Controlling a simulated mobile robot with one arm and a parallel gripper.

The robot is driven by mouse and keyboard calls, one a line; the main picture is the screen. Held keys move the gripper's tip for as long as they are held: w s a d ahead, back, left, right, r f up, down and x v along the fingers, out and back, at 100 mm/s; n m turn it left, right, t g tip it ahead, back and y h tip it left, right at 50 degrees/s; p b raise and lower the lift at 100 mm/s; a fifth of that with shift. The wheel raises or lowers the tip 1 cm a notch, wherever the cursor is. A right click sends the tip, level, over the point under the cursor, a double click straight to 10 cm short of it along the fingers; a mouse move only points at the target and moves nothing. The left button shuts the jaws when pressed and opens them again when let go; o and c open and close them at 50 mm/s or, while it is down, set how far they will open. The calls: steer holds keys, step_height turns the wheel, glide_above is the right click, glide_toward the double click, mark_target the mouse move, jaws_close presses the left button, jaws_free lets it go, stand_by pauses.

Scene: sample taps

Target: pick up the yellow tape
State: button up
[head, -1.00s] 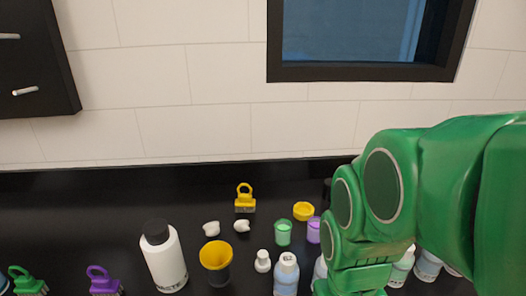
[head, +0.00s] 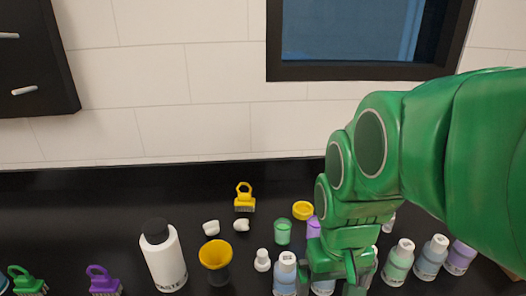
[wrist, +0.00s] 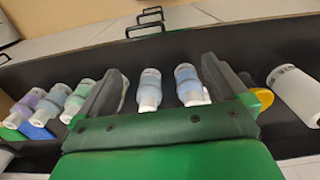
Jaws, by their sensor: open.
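The yellow tape (head: 303,210) is a small yellow ring lying on the black counter in the head view, behind the green cup and left of my arm. I cannot make it out in the wrist view. My gripper (wrist: 162,68) is open in the wrist view, with nothing held between its fingers. Two blue-banded bottles show in the gap between them. In the head view my gripper hangs low at the front of the counter, in front and to the right of the tape, its fingertips not clearly visible.
A green cup (head: 283,232) and a purple cup (head: 313,228) stand just in front of the tape. A yellow brush (head: 245,199) stands to its left. A yellow-topped dark cup (head: 216,257), a white bottle (head: 163,258) and several sample bottles (head: 398,262) crowd the front.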

steer(key=w+d+r+n+t, duration=0.1)
steer(key=w+r+t, duration=0.2)
steer(key=w+r, duration=0.8)
steer(key=w+r+n+t, duration=0.15)
steer(key=w+t, duration=0.25)
steer(key=w, duration=1.5)
steer(key=n+g+h, duration=0.5)
steer(key=n+h, duration=0.8)
steer(key=n, duration=0.3)
glide_toward(310, 209)
steer(key=shift+s+r, duration=0.5)
steer(key=shift+s, duration=0.05)
steer(key=shift+a+f+n+t, duration=0.35)
steer(key=shift+a+n, duration=0.1)
steer(key=shift+n, duration=0.2)
steer(key=shift+w+x, duration=0.2)
steer(key=shift+x, duration=1.75)
steer(key=shift+w+x, duration=0.2)
steer(key=shift+x, duration=1.75)
steer(key=shift+a+f, duration=0.1)
steer(key=shift+a, duration=0.05)
steer(key=shift+c, duration=0.2)
